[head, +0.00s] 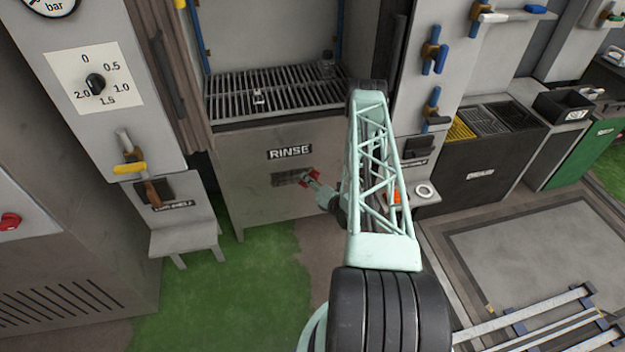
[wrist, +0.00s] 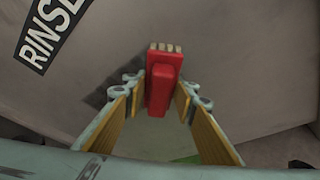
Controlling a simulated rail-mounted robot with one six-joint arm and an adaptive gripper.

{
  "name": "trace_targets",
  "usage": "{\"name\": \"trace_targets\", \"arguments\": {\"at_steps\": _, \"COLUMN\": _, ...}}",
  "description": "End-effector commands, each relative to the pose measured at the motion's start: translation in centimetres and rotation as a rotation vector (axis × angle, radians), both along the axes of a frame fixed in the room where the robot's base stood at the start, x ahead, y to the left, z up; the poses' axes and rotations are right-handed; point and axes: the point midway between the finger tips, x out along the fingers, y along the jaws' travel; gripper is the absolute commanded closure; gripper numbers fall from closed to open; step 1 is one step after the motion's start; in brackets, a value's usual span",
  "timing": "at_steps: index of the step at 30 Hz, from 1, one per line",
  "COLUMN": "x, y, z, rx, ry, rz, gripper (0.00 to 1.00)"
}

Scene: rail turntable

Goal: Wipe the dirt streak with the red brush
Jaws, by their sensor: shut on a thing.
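My gripper (head: 314,180) is shut on the red brush, in front of the grey panel below the RINSE label. In the wrist view the red brush (wrist: 163,82) sits between the two yellow-lined fingers, its pale bristles pointing away from me toward the panel. Whether the bristles touch the panel cannot be told. A dark patch (head: 287,179) shows on the panel just left of the gripper in the head view; it may be the dirt streak or partly shadow.
The RINSE panel (head: 255,200) stands below a slatted grate (head: 275,92) with a small clear bottle at its right. A small shelf stand (head: 185,235) is to the left. A white ring (head: 424,191) lies on a ledge to the right of my arm.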

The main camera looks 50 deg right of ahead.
Motion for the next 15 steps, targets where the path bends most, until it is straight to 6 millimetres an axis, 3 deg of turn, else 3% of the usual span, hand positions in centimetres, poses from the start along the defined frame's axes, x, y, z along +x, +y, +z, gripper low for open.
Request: {"name": "trace_targets", "arguments": {"at_steps": 15, "x": 1.00, "y": 0.64, "z": 0.26, "rx": -0.005, "ry": -0.004, "rz": 0.003, "gripper": 0.83}}
